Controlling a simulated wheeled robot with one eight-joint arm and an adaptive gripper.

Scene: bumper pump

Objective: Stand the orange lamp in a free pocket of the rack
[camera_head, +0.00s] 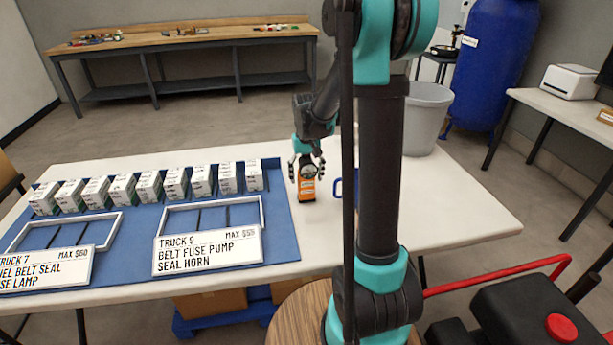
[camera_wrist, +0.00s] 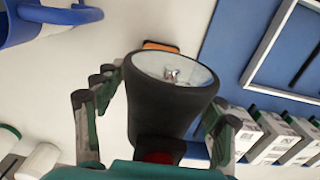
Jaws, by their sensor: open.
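The orange lamp (camera_head: 307,188) stands upright on the white table, just right of the blue mat. In the wrist view its dark flared head and round glass lens (camera_wrist: 170,75) fill the middle. My gripper (camera_head: 306,168) is open at the lamp's upper part. In the wrist view its fingers (camera_wrist: 155,125) lie on either side of the lamp, with gaps visible.
The blue mat (camera_head: 282,225) holds a row of several white boxes (camera_head: 149,186) and two white frames with dark bars, behind signs for Truck 7 (camera_head: 45,268) and Truck 9 (camera_head: 208,251). A grey bin (camera_head: 428,118) stands beyond the table. The table's right part (camera_head: 460,205) is clear.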

